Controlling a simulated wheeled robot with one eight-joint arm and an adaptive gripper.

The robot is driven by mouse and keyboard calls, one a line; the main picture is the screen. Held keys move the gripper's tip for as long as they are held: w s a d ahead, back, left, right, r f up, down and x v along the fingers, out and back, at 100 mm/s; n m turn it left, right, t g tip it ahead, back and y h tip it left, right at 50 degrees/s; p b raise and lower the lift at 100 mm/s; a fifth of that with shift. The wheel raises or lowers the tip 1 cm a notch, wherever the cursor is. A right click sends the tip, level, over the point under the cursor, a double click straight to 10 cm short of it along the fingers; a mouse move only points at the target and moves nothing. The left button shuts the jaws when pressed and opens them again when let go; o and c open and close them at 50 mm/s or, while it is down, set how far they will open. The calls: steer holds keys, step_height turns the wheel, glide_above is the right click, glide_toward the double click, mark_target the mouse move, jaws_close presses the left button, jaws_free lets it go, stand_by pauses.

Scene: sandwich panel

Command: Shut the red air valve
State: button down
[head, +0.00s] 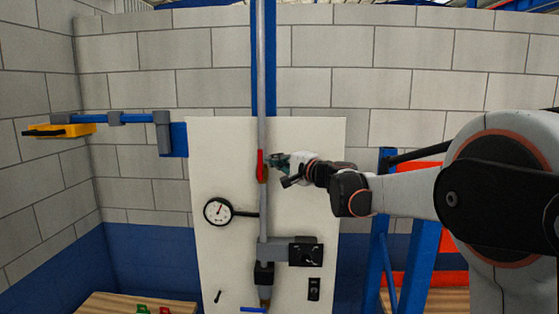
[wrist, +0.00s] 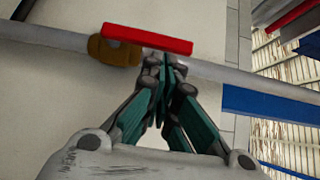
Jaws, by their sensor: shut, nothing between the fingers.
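The red air valve handle (head: 260,165) is on the vertical grey pipe on the white panel in the head view. It points roughly along the pipe. In the wrist view the red handle (wrist: 147,38) lies nearly parallel to the pipe, with its brass valve body (wrist: 113,51) under its left part. My gripper (head: 273,163) is just right of the handle in the head view. In the wrist view my gripper (wrist: 163,62) has its green-padded fingers together and empty, tips close beside the handle's lower edge. I cannot tell whether they touch it.
A round gauge (head: 218,211) sticks out left of the pipe. A dark box (head: 306,253) and a blue handle (head: 253,309) are lower on the panel (head: 225,145). A blue frame (head: 375,265) stands right of the panel. A yellow item (head: 58,131) hangs at left.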

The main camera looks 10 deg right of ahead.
steer(key=shift+s, duration=0.1)
steer(key=shift+a+r+n+g+h+p, duration=0.3)
steer(key=shift+a+r+n+g+p, duration=0.2)
steer(key=shift+n, duration=0.1)
stand_by(0.4)
steer(key=w+a+f+n+g+h+p, duration=0.2)
steer(key=a+n+g+h, duration=0.4)
steer(key=a+h, duration=0.3)
steer(key=shift+w+a+f+n+h+p, duration=0.2)
steer(key=shift+w+n+h+p, duration=0.1)
steer(key=shift+w+n+p, duration=0.3)
stand_by(0.4)
steer(key=shift+w+a+f, duration=0.1)
steer(key=shift+w+a, duration=0.05)
stand_by(0.5)
